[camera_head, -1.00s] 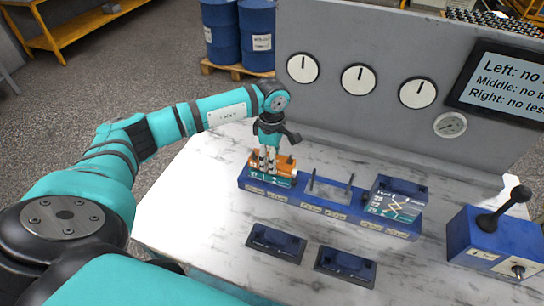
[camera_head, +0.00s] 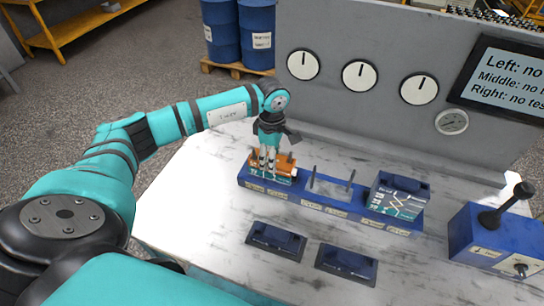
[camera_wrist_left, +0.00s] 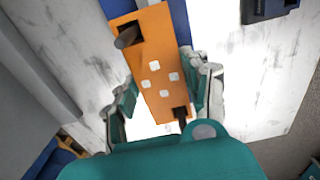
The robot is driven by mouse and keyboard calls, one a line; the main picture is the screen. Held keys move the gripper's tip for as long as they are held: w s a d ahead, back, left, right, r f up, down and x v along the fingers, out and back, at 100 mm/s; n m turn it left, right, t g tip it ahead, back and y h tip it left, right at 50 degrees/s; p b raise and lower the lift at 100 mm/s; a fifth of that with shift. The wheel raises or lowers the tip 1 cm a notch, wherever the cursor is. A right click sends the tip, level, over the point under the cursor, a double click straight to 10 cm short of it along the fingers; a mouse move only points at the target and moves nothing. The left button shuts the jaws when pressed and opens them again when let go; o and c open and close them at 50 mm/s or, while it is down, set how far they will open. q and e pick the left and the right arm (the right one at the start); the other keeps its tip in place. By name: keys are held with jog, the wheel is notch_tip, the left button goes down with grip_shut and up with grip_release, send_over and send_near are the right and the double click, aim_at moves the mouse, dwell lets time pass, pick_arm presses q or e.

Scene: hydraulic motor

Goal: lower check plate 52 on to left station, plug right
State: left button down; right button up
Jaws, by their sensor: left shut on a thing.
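The orange check plate (camera_head: 284,164) sits at the left station of the blue station bar (camera_head: 327,206). In the left wrist view the orange plate (camera_wrist_left: 152,58) shows its top with several small light squares and two dark square openings, with a dark post in the upper one. My left gripper (camera_head: 267,176) points down and is shut on the plate; its fingers lie along both sides in the left wrist view (camera_wrist_left: 165,97). Whether the plate rests fully on the bar cannot be told. My right gripper is not in view.
The middle station (camera_head: 329,188) is empty with two upright pins. A blue-topped block (camera_head: 399,193) sits on the right station. Two dark blue pieces (camera_head: 277,239) (camera_head: 346,262) lie in front. A blue lever box (camera_head: 494,244) stands at the right; a gauge panel (camera_head: 385,45) rises behind.

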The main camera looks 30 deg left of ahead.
pick_arm(q)
jog(key=shift+f, duration=0.3)
jog(key=c, duration=0.5)
grip_release()
jog(key=shift+c, duration=0.2)
